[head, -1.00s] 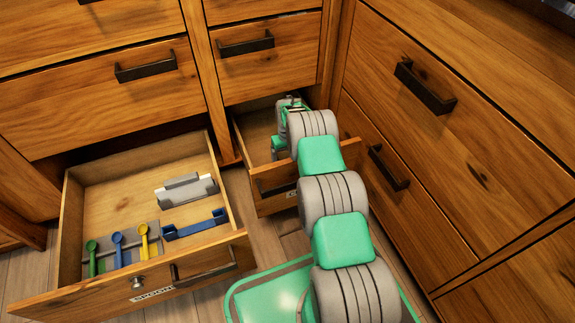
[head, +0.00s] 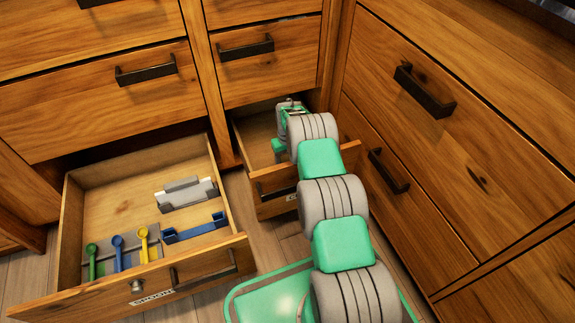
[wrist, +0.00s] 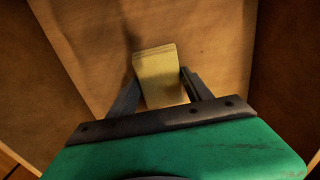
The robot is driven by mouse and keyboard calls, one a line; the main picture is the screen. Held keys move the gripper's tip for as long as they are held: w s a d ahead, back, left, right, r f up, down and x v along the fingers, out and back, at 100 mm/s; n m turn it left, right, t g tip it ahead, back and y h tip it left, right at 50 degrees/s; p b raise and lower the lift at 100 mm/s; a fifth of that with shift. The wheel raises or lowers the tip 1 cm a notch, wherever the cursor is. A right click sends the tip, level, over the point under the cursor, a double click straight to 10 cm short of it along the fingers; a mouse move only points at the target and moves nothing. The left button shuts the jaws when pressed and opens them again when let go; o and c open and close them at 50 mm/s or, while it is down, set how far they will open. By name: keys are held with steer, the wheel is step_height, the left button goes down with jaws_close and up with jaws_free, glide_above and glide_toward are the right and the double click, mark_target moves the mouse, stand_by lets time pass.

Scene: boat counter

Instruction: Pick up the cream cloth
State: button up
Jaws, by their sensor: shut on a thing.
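The cream cloth (wrist: 156,62) shows in the wrist view as a small, pale yellow folded block inside a wooden drawer. My gripper (wrist: 160,88) has one dark finger on each side of the cloth and is shut on it. The cloth reaches out beyond the fingertips, close to the drawer's wooden surface; I cannot tell whether it still touches it. In the head view my arm reaches down into the small open drawer (head: 272,207) at the centre. The cloth and fingertips are hidden there.
A larger open drawer (head: 112,194) on the left holds green, blue and yellow spoons (head: 118,253), a blue holder (head: 195,229) and a grey-white item (head: 186,193). Closed cabinet drawers with dark handles (head: 425,90) stand close on the right. The small drawer's walls surround my gripper.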

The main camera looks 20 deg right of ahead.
step_height(320, 180, up, 10)
steer(key=p, duration=0.4)
steer(key=shift+p, duration=0.3)
